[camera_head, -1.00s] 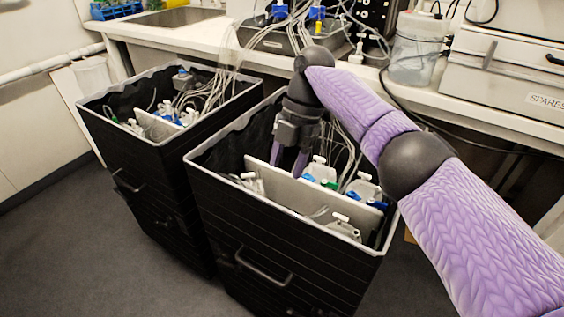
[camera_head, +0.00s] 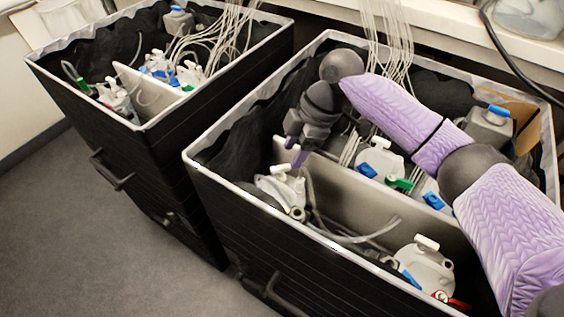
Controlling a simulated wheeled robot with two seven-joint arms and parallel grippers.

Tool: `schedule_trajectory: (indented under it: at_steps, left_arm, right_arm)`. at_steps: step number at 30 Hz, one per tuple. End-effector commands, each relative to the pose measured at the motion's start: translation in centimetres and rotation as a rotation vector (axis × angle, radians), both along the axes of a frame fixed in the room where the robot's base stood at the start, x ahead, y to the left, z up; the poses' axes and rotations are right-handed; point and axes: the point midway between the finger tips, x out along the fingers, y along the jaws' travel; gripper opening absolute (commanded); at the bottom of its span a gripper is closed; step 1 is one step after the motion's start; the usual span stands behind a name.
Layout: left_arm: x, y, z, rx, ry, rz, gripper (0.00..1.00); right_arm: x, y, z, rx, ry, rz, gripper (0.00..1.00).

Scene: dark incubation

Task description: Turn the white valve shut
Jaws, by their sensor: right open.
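My right gripper (camera_head: 296,152) reaches down into the right black bin (camera_head: 190,165), its purple fingers open and empty. The fingers are just above a white bottle (camera_head: 281,188) with a white T-shaped top, at the bin's front left. The fingers appear apart from the bottle. Other white bottles in this bin carry blue valves (camera_head: 367,170), a green valve (camera_head: 400,184) and a red valve (camera_head: 452,301). My left gripper is not in view.
A pale divider (camera_head: 345,190) splits the right bin, and clear tubing (camera_head: 370,236) curves beside it. Thin tubes (camera_head: 392,50) hang in behind my arm. A second black bin (camera_head: 150,130) with similar bottles stands to the left. Grey floor (camera_head: 80,220) is clear at lower left.

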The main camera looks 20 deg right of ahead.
Motion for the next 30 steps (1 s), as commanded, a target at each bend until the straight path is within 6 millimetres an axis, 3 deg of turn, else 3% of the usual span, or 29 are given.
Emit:
schedule_trajectory:
  at_steps: [1,6,15,16,24,30]
  left_arm:
    - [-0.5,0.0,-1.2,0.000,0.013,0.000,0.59]
    - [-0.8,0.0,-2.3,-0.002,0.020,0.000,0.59]
    - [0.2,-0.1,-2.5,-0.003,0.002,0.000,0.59]
    - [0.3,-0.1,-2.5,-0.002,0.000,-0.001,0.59]
    - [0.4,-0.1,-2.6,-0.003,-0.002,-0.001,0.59]
    - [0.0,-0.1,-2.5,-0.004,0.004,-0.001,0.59]
  right_arm:
    - [0.0,0.4,-2.0,-0.001,0.007,0.002,0.56]
    - [0.2,1.5,-4.1,-0.001,0.004,0.002,0.56]
    - [0.2,1.7,-4.1,-0.001,-0.001,0.002,0.56]
    - [0.2,1.7,-4.1,-0.001,-0.001,0.002,0.54]
    - [0.2,1.7,-4.1,-0.001,-0.001,0.002,0.00]
    - [0.2,1.7,-4.1,-0.001,-0.001,0.002,0.00]
